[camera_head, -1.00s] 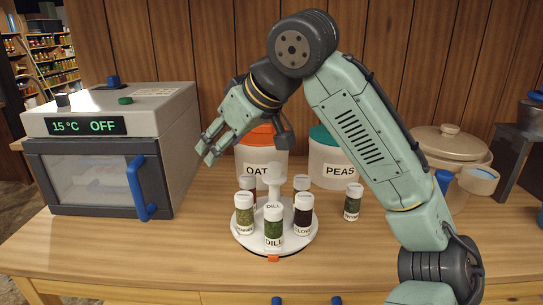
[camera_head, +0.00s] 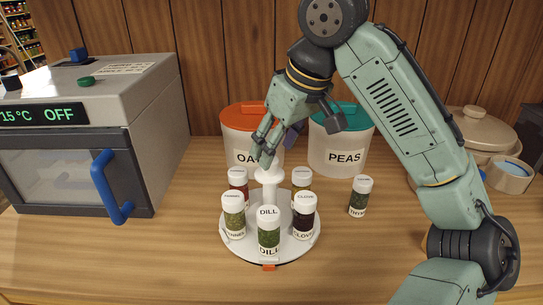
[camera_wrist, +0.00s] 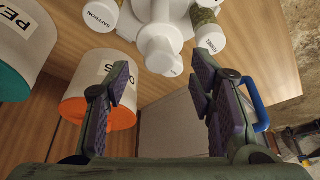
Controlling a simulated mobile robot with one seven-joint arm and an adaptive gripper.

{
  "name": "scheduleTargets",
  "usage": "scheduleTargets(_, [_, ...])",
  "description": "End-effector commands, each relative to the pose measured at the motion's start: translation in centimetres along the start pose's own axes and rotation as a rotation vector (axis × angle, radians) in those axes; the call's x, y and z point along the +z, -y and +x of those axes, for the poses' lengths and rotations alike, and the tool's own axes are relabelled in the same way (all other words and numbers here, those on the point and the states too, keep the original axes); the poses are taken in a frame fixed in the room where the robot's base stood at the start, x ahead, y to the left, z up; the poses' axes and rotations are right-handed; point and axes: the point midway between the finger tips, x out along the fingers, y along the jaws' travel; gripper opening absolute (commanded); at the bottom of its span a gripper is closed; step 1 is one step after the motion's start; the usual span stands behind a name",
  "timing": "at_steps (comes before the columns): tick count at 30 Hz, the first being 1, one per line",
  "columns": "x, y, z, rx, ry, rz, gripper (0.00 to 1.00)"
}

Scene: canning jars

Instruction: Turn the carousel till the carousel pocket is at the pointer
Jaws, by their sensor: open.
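The carousel (camera_head: 240,247) is a round white turntable with a white centre post and knob (camera_head: 270,168). Several white-capped jars stand around it, and the dill jar (camera_head: 268,233) is at the front, right behind the orange pointer (camera_head: 268,267). The back of the carousel is partly hidden by the post, so I cannot tell whether a pocket there is empty. My gripper (camera_head: 263,149) is open, close above the knob. In the wrist view the knob (camera_wrist: 162,57) lies just ahead of and between the spread fingers (camera_wrist: 160,80), with nothing held.
The thyme jar (camera_head: 360,196) stands on the table right of the carousel. The oats canister (camera_head: 240,120) and peas canister (camera_head: 341,158) stand behind. A grey oven-like box (camera_head: 150,110) with a blue handle is at the left. The table front is clear.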

Motion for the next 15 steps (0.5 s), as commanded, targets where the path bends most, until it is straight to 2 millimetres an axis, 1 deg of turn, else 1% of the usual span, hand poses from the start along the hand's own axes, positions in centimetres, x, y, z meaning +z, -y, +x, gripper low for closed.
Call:
scheduleTargets(1, [0.0, 0.1, 0.9, -0.004, -0.001, -0.002, 0.5])
scheduleTargets(3, [0.0, 0.1, 1.9, -0.003, -0.001, -0.001, 0.5])
scheduleTargets(6, [0.0, 0.1, 3.1, -0.002, -0.001, 0.0, 0.5])
scheduleTargets(10, [0.0, 0.0, 3.8, 0.0, -0.001, 0.0, 0.5])
scheduleTargets(15, [-0.1, 0.0, 4.0, 0.001, -0.002, 0.0, 0.5])
